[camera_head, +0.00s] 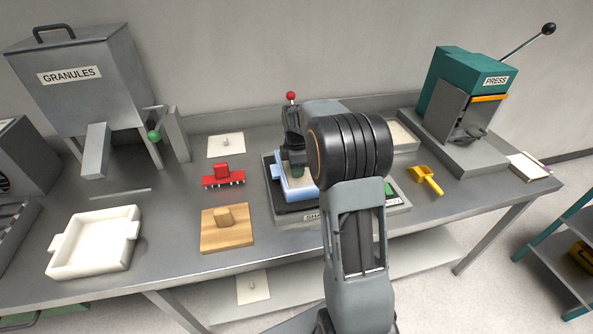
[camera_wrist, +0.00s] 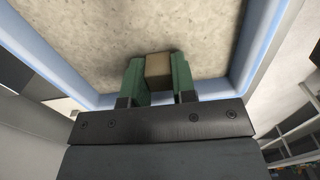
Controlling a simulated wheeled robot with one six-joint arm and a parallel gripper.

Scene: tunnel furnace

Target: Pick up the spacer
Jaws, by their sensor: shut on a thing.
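My gripper (camera_wrist: 158,80) has green fingertips, which are shut on a tan block (camera_wrist: 158,66) in the wrist view. The block is over or in a light blue rimmed tray (camera_wrist: 247,55) with a mottled beige inside; I cannot tell whether the block touches that surface. In the head view my gripper (camera_head: 296,168) points down at the blue tray (camera_head: 299,195), and my arm hides part of the tray. No label marks the spacer; I cannot tell from the pictures alone whether the tan block is it.
The tray stands on a dark machine (camera_head: 298,217). A yellow scoop (camera_head: 424,178) and a green press (camera_head: 462,85) are on the right.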

